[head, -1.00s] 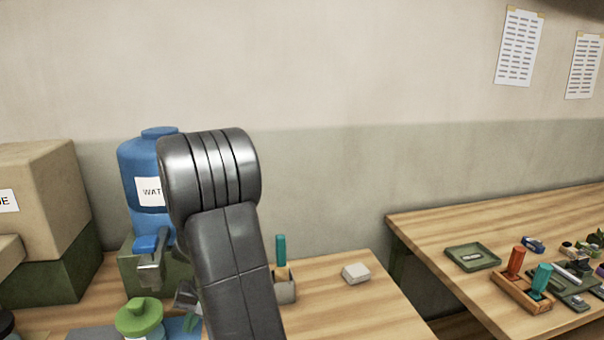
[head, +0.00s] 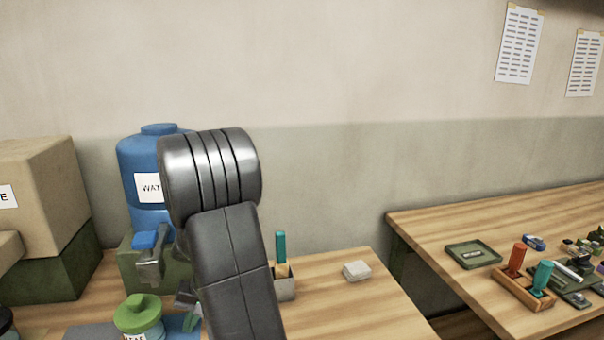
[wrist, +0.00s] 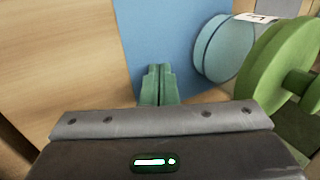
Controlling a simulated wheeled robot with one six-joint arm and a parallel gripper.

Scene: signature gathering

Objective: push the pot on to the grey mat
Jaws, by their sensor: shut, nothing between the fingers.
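The pot (head: 151,331) is teal with a green knobbed lid (head: 138,311) and a partly cut-off white label. It stands at the bottom left of the head view, at the left edge of a blue mat (head: 188,324). The grey mat (head: 92,333) lies just left of the pot. In the wrist view, my gripper (wrist: 158,70) is shut and empty, low over the blue mat (wrist: 165,25). The pot (wrist: 213,48) is to the right of the fingertips there, with a small gap visible. My arm hides most of the gripper in the head view.
A blue water tank (head: 140,205) with a tap stands behind the pot. Boxes (head: 45,195) are stacked at the left. The front right of this table is clear.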

